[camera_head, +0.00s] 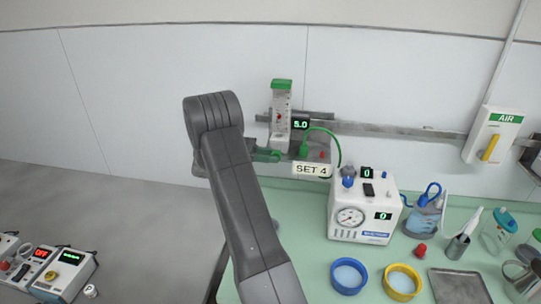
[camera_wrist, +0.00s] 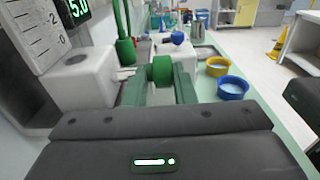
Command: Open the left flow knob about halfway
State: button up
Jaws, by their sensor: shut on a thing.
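The flow meter (camera_head: 281,105) is a white scaled column with a green top on the wall rail, and its display (camera_head: 300,124) reads 5.0. A sign below it reads SET 4. The green flow knob (camera_wrist: 162,69) sticks out from the white block (camera_wrist: 80,77) at the meter's base. My gripper (camera_wrist: 158,80) has its two green fingers on either side of the knob and is shut on it. In the head view my gripper (camera_head: 268,155) is small and partly hidden by my arm, and the knob cannot be told apart from the fingers.
A white suction unit (camera_head: 361,213) with a gauge stands on the green counter. A blue bowl (camera_head: 347,276), a yellow bowl (camera_head: 402,282) and a metal tray (camera_head: 459,288) are in front. A green hose (camera_head: 335,143) hangs right of the meter. An AIR outlet box (camera_head: 493,134) is on the right wall.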

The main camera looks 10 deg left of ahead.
jog(key=shift+s+f, duration=0.15)
jog(key=shift+f, duration=0.15)
jog(key=o, duration=0.8)
jog(key=shift+o, duration=0.3)
jog(key=shift+r, duration=0.2)
jog(key=shift+r, duration=0.1)
